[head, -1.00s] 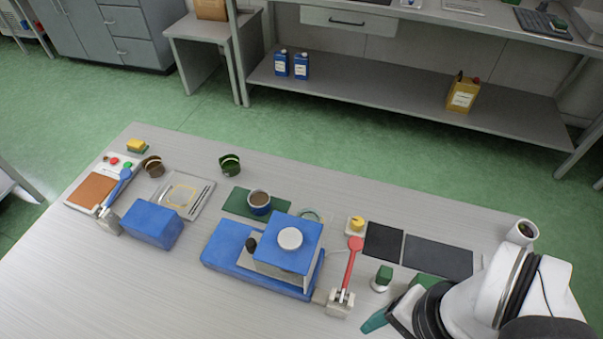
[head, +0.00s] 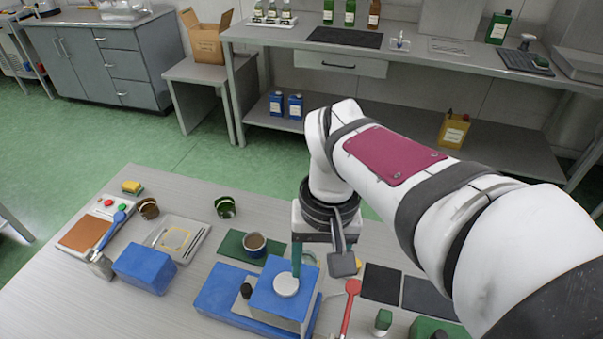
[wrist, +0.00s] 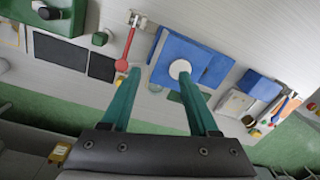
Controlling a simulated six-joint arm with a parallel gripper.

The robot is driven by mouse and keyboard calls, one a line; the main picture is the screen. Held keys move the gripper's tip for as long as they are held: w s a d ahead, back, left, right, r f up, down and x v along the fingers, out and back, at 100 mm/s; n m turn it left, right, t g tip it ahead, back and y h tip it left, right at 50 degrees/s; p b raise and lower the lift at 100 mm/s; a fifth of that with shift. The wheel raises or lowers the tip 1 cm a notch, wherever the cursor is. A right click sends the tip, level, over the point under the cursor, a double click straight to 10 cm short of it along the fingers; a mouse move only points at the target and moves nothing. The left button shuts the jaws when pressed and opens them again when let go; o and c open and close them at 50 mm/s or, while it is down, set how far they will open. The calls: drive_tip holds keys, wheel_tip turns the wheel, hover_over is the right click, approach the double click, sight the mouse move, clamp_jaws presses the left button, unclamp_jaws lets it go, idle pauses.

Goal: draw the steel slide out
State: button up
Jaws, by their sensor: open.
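The blue device has a low blue base (head: 220,290) and a raised blue block with a pale round disc (head: 286,284) on top. A grey steel slide (head: 243,308) shows as a plate between base and block, with a dark knob (head: 246,290) at its left. Most of the slide is hidden under the block. My gripper (wrist: 158,75) is open and empty, with teal fingers pointing down above the device. In the head view, one finger overlaps the disc's edge; contact cannot be told. The wrist view also shows the disc (wrist: 179,68).
A red lever (head: 350,303) stands right of the device, with dark mats (head: 381,283) beyond. A brown-filled cup (head: 255,244) on a green mat is behind it. A blue box (head: 145,267) stands left. The table's front left is clear.

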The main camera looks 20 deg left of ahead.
sight(245, 288)
drive_tip(key=w+a+f+n, duration=0.1)
drive_tip(key=a+n, duration=0.2)
drive_tip(key=a, duration=0.4)
drive_tip(key=a+f+n, duration=0.2)
drive_tip(key=a+n, duration=0.1)
drive_tip(key=a, duration=0.5)
wheel_tip(245, 288, down, 15)
drive_tip(key=shift+f, duration=0.2)
drive_tip(key=shift+w, duration=0.1)
clamp_jaws()
